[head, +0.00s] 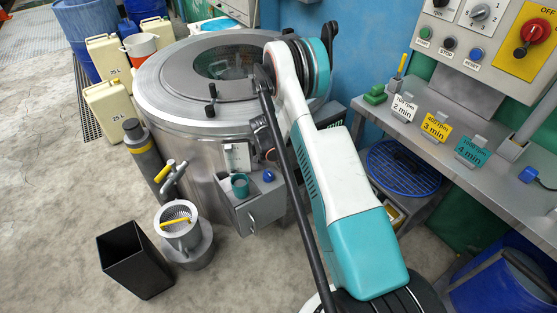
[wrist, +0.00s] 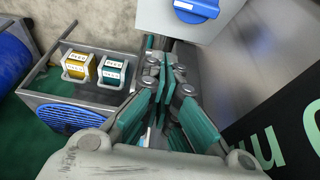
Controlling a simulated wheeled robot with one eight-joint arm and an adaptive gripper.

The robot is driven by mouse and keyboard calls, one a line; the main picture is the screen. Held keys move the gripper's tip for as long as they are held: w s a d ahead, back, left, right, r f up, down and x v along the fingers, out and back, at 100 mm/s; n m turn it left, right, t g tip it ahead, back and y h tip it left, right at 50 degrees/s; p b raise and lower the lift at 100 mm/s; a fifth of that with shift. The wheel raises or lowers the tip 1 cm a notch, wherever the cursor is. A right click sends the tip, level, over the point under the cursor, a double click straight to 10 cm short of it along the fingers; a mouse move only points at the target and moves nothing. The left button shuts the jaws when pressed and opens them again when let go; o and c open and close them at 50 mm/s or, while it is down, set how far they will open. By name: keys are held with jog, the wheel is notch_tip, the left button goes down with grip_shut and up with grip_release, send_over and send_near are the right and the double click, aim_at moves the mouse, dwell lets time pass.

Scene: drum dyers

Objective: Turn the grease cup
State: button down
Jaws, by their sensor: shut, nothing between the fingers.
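No part is plainly marked as the grease cup. A blue knob (wrist: 196,9) with a pale bar sits on a light grey box (wrist: 235,12) at the top of the wrist view; I cannot tell whether it is the grease cup. In the head view a small blue cap (head: 268,176) sits by a grey box (head: 258,208) on the side of the steel drum (head: 190,150). My gripper (wrist: 166,72) is shut and empty in the wrist view, its teal pads together below the grey box and apart from the knob. In the head view my arm hides it.
A steel bench (head: 450,125) with coloured time tags stands at the right. A tray with a yellow block (wrist: 76,67) and a teal block (wrist: 112,72) lies left of my gripper. A black bin (head: 135,260) and canisters stand left. Open floor is at lower left.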

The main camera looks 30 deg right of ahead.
aim_at(268, 176)
jog(key=a+f+b, duration=0.2)
jog(key=a+f, duration=0.1)
dwell(0.6)
